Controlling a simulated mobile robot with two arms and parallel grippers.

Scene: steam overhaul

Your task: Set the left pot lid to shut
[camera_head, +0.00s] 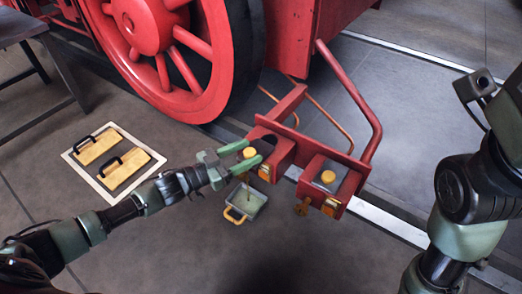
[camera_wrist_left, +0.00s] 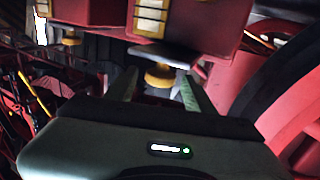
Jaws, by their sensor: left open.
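The left pot (camera_head: 284,152) is a red box on the front beam with a dark opening in its top. Its lid appears swung open toward the left side; a yellow knob (camera_head: 250,153) shows there. My left gripper (camera_head: 249,155) is open, with its green fingers on either side of the knob. In the left wrist view the yellow knob (camera_wrist_left: 160,76) lies between the fingertips of my left gripper (camera_wrist_left: 159,84), under a dark lid plate (camera_wrist_left: 165,53). I cannot tell if the fingers touch it. My right gripper is out of view.
The right pot (camera_head: 345,186) has a grey lid with a yellow knob (camera_head: 328,177). A grey tray with a yellow handle (camera_head: 246,203) is below the left pot. A large red wheel (camera_head: 150,30) stands behind. A white-edged mat (camera_head: 75,158) with two yellow floats lies left.

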